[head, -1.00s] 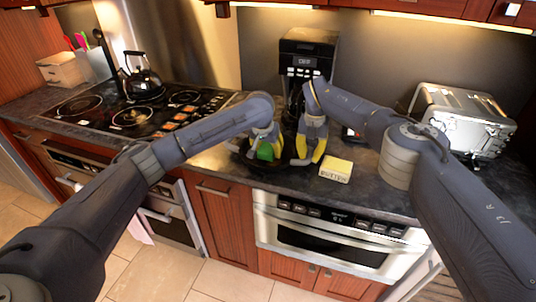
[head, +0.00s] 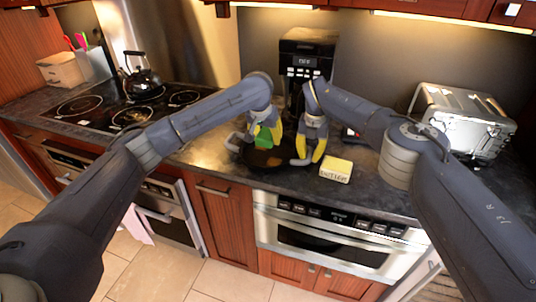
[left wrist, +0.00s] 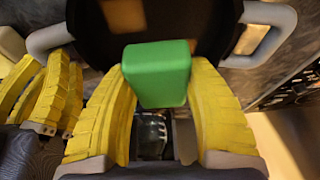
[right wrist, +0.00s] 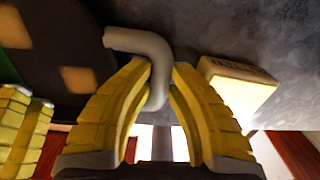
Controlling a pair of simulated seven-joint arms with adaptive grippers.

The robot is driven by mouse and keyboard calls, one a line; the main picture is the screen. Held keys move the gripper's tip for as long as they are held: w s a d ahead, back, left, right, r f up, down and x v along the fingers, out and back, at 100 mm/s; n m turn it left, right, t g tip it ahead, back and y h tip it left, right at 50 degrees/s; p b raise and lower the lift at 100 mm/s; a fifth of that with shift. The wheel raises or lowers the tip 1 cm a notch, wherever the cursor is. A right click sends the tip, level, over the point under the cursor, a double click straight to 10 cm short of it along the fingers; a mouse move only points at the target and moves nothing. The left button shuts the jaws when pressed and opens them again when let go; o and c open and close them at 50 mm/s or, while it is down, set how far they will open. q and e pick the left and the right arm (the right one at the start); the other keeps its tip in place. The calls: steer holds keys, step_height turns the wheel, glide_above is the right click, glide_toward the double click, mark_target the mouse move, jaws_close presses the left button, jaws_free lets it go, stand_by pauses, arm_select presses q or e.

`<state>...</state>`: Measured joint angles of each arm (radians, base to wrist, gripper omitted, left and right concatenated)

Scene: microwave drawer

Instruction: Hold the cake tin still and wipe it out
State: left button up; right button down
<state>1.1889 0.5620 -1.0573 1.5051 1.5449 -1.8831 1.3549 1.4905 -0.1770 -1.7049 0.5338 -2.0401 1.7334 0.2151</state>
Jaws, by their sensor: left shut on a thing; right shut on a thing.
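The cake tin (head: 262,160) is a dark round pan with grey loop handles on the counter below the coffee maker. Brown patches show inside it in the right wrist view (right wrist: 50,50). My left gripper (head: 264,134) is shut on a green block (left wrist: 158,74), over the far-left part of the tin; whether the block touches the tin I cannot tell. My right gripper (head: 316,150) is shut on the tin's right-hand grey handle (right wrist: 150,48). The other handle (head: 233,141) is free at the left side.
A yellow-and-white butter box (head: 336,170) lies just right of my right gripper. The coffee maker (head: 303,62) stands close behind, a silver toaster (head: 462,115) at the right. The stove top (head: 120,110) with a black kettle (head: 143,78) is at the left. The counter's front edge is near.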

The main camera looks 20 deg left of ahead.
arm_select(q)
steer(key=shift+a, duration=0.1)
steer(key=shift+a, duration=4.4)
glide_above(276, 158)
steer(key=s, duration=0.1)
steer(key=shift+s+a, duration=0.15)
steer(key=shift+s, duration=0.05)
steer(key=shift+f, duration=2.3)
steer(key=shift+s+f, duration=0.1)
steer(key=shift+f, duration=0.2)
